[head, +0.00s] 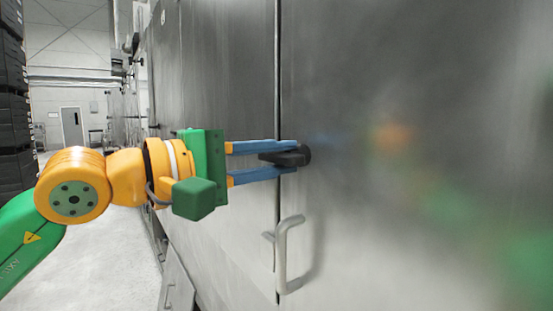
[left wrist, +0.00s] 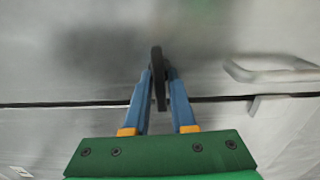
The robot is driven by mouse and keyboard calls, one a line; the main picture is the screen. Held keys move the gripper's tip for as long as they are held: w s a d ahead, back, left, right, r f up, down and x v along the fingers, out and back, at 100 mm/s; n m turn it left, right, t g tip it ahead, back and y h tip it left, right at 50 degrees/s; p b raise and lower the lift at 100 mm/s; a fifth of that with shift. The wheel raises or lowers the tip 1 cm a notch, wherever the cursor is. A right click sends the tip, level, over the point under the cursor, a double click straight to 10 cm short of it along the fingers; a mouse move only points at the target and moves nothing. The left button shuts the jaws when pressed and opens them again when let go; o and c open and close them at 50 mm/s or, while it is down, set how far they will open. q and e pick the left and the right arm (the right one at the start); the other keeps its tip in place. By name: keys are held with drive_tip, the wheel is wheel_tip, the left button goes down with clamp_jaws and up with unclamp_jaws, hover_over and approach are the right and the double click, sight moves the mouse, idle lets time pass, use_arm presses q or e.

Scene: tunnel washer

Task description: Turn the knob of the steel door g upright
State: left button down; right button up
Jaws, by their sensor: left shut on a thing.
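The steel door (head: 420,90) fills the right of the head view; I see no letter g on it. Its black knob (head: 302,153) sits by the dark vertical seam, its grip lying about level and pointing left. My left gripper (head: 292,158) comes from the left, one blue finger above the grip and one below, shut on it. In the left wrist view the knob (left wrist: 157,60) stands between the fingertips (left wrist: 160,76), which partly hide it. My right gripper is not in view.
A pale bar handle (head: 284,255) sticks out below the knob; it also shows in the left wrist view (left wrist: 270,75). Another steel panel (head: 215,60) lies left of the seam. Dark stacked crates (head: 12,100) stand far left, with open floor (head: 105,240) between.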

use_arm(q)
drive_tip(key=n, duration=0.1)
drive_tip(key=n+b, duration=0.1)
drive_tip(key=shift+d+f+n+b, duration=0.1)
drive_tip(key=shift+f+n+b, duration=0.15)
drive_tip(key=shift+n+b, duration=0.05)
drive_tip(key=n+b, duration=0.1)
drive_tip(key=n, duration=0.3)
drive_tip(key=shift+r+n+b, duration=0.1)
drive_tip(key=shift+n+b, duration=0.2)
drive_tip(key=n, duration=0.2)
drive_tip(key=n+b, duration=0.1)
drive_tip(key=n, duration=0.2)
drive_tip(key=shift+s+r, duration=0.1)
drive_tip(key=shift+r, duration=0.1)
drive_tip(key=shift+r+n+b, duration=0.15)
drive_tip(key=shift+n+b, duration=0.5)
drive_tip(key=shift+n, duration=1.85)
drive_tip(key=c, duration=0.9)
unclamp_jaws()
drive_tip(key=shift+f, duration=0.2)
